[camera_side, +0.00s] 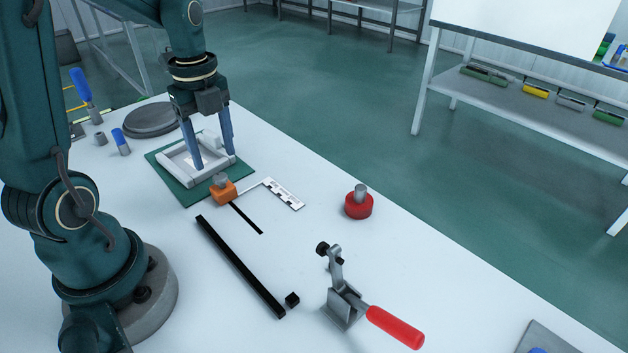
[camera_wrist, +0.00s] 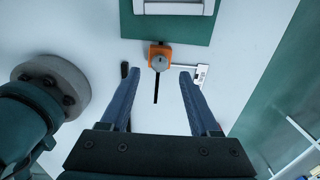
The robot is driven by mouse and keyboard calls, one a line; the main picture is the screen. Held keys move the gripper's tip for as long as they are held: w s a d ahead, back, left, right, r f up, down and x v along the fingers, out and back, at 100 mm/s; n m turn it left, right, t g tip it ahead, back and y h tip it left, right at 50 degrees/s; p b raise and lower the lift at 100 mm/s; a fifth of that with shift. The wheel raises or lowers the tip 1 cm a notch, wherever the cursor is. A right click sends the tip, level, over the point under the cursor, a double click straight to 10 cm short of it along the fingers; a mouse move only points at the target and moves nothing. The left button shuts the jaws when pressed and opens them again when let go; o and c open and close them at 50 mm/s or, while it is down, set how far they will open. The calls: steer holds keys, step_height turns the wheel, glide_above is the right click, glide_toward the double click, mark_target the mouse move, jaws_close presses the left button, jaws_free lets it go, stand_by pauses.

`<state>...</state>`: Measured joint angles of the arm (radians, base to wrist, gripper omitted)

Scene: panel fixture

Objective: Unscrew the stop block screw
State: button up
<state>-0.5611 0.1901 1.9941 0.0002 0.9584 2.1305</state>
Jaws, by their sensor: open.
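The stop block (camera_side: 223,195) is orange and sits at the near corner of a green mat. It carries a grey round-headed screw (camera_side: 221,180) on top. In the wrist view, the block (camera_wrist: 160,49) and its screw (camera_wrist: 159,63) lie ahead, between the lines of the two fingers. My gripper (camera_side: 215,160) is open and empty, pointing down over the light grey frame on the mat, behind the stop block in the side view. Its two blue fingers also show in the wrist view (camera_wrist: 159,72). I see no contact between fingers and screw.
The light grey frame (camera_side: 169,158) rests on the green mat (camera_side: 183,195). A black slot (camera_side: 246,218) runs from the block, beside a scale strip (camera_side: 284,194).

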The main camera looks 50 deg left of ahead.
mark_target(220, 176)
steer(key=shift+f, duration=2.15)
jaws_close()
steer(key=shift+n, duration=0.3)
